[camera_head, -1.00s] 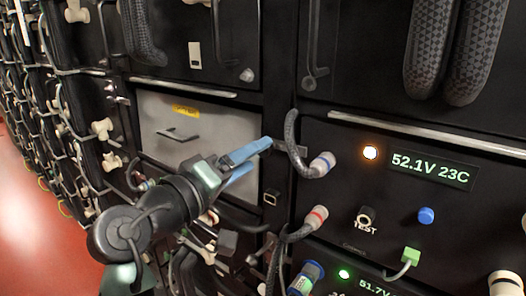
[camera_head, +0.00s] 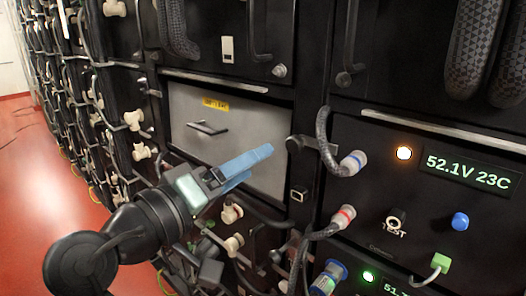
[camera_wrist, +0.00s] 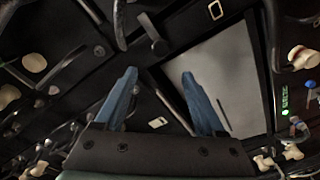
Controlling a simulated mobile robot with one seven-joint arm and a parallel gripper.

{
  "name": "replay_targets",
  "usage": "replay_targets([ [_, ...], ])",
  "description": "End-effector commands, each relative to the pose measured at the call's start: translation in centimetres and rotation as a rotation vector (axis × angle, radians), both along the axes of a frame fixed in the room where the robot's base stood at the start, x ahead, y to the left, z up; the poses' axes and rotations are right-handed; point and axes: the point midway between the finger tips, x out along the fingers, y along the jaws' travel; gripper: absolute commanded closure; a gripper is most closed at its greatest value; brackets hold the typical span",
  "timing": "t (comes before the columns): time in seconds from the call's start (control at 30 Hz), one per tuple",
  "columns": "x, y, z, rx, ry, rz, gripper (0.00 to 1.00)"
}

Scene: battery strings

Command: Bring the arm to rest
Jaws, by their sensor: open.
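My gripper (camera_head: 262,158) has blue fingers. It is in front of the grey drawer panel (camera_head: 185,152) in the head view, with its tips over the panel's right part. In the wrist view my gripper (camera_wrist: 159,76) shows two blue fingers spread apart with nothing between them. The grey panel (camera_wrist: 235,70) lies beyond the right finger there. My dark arm reaches in from the lower left of the head view. Its rear part runs out of the frame. How far the tips are from the panel is hard to tell.
A module with a lit display (camera_head: 468,172) is farther right. Racks with many knobs and cables line the left. Open red floor (camera_head: 45,165) lies at far left.

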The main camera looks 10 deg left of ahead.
Motion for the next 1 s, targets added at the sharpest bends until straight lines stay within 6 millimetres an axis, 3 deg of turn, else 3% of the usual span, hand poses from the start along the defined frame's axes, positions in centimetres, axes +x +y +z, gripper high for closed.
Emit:
replay_targets([
  [0.17, 0.5, -2.4, 4.7, 0.216, -0.221, 0.215, 0.28],
  [0.27, -1.0, -3.7, 9.2, 0.352, -0.410, 0.375, 0.28],
  [0.47, -8.2, -6.0, 17.9, 0.540, -0.786, 0.676, 0.28],
  [0.6, -15.2, -7.2, 22.7, 0.614, -1.017, 0.881, 0.28],
  [0.7, -14.5, -6.8, 26.6, 0.619, -0.998, 0.877, 0.28],
  [1.0, -14.3, -6.7, 34.9, 0.617, -0.994, 0.875, 0.28],
])
